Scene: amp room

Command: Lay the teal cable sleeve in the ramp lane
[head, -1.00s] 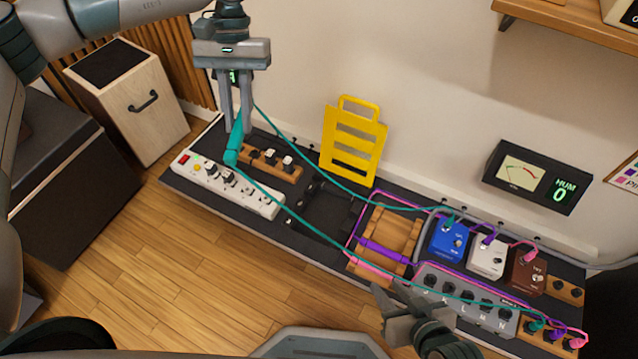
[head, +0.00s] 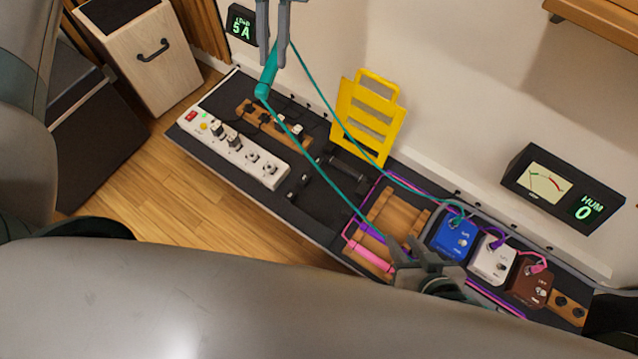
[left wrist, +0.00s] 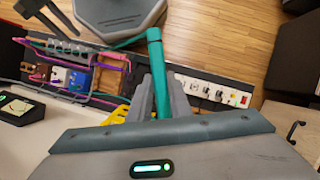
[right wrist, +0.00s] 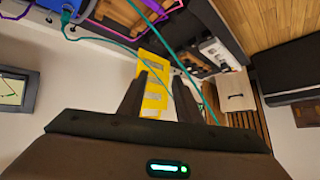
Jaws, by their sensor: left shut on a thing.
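My left gripper (head: 272,45) is shut on the teal cable sleeve (head: 267,78), holding it above the back of the board. The sleeve also shows between the fingers in the left wrist view (left wrist: 157,75). Teal cable runs from it to the right, one strand to the blue pedal (head: 455,238). The wooden ramp (head: 385,208) sits mid-board, with a purple sleeve (head: 371,232) and a pink sleeve (head: 368,258) lying across its front part. My right gripper (head: 418,268) is over the board at the ramp's right; its fingers are apart and empty in the right wrist view (right wrist: 158,100).
A yellow slotted panel (head: 367,118) stands behind the ramp against the wall. A white power strip (head: 232,150) and wooden plug block (head: 262,125) lie to the left. White (head: 493,260) and brown (head: 530,280) pedals stand right. My arm hides the board's front right.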

